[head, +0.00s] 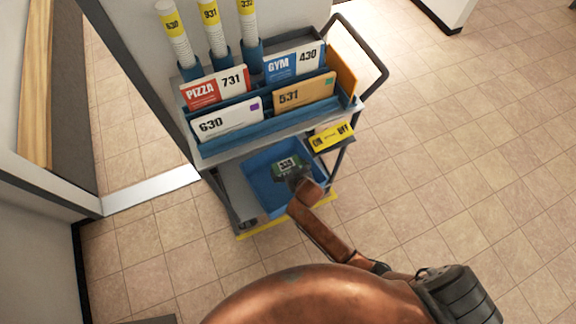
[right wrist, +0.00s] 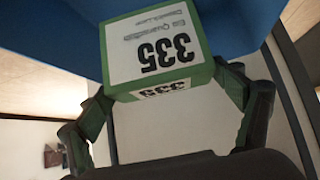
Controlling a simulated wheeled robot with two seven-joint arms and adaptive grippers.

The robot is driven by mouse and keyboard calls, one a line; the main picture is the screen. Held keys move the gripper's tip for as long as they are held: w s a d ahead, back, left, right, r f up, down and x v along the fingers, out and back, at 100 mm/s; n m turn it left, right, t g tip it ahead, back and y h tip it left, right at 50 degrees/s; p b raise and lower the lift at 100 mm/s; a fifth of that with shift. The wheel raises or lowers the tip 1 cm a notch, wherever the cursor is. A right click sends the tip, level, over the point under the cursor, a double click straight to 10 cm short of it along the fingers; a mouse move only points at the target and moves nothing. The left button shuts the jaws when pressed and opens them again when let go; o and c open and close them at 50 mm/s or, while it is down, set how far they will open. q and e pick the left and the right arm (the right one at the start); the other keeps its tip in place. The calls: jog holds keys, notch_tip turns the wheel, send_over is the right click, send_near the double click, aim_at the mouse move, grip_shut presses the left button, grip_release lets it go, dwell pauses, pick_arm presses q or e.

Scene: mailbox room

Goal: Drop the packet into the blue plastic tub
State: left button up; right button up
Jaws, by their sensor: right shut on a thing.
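The packet (head: 287,164) is a small green box with a white label reading 335. It also shows large at the top of the right wrist view (right wrist: 158,45). My right gripper (head: 294,176) is shut on it, with a finger on each side in the right wrist view. The blue plastic tub (head: 256,184) is on the lower shelf of the cart, and the packet appears over its opening in the head view. I cannot tell the height of the packet above the tub floor. The arm and packet hide part of the tub. My left gripper is not in view.
The cart's upper shelf (head: 225,152) holds upright mail cards, including one marked 630 (head: 227,120), and several tubes (head: 212,27) stand behind. The tiled floor (head: 450,160) to the right is clear.

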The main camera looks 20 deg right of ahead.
jog(key=shift+r, duration=0.1)
jog(key=o, duration=1.2)
jog(key=shift+o, duration=0.2)
jog(key=v, duration=1.2)
